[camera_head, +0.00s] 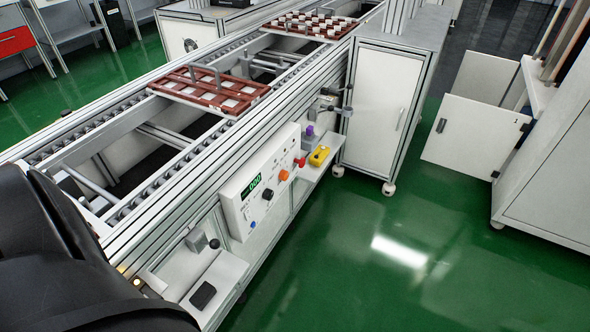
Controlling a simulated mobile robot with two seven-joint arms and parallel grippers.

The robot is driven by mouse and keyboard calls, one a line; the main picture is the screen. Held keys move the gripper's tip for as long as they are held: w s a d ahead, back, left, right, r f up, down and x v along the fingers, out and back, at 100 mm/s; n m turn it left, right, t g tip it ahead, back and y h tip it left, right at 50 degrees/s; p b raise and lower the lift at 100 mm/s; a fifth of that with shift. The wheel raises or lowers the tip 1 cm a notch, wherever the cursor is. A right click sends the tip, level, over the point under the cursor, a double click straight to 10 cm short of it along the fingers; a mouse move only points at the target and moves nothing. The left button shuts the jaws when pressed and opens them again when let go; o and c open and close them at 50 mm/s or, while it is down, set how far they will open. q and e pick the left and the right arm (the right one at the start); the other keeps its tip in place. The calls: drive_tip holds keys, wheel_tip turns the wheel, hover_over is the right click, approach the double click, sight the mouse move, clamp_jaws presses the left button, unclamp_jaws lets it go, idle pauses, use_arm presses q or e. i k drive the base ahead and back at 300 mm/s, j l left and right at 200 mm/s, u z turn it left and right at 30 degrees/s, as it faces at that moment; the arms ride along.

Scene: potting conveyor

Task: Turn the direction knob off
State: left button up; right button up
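A white control box (236,210) is mounted on the near side of the conveyor, in the middle of the head view. Its face carries a green lit display (251,187), a black knob (268,194), an orange knob (284,175) and a small blue part (253,224). A red part (301,161) shows at its right end. The labels are too small to read, so I cannot tell which knob sets direction or how it is turned. Neither gripper is in view. A large black part of my own body fills the lower left.
The roller conveyor (178,139) runs diagonally, bearing a brown tray (193,96) and a farther tray (303,29). A yellow device (319,155) lies on the side shelf. A white cabinet (375,105) stands beyond. Green floor (340,265) is clear at right.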

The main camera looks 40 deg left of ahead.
sight(267, 194)
drive_tip(key=i+l+u, duration=0.1)
drive_tip(key=i+u, duration=0.4)
drive_tip(key=i+l+u, duration=0.2)
drive_tip(key=i+u, duration=0.25)
drive_tip(key=i+l+u, duration=0.25)
drive_tip(key=l+u, duration=0.25)
drive_tip(key=j, duration=0.15)
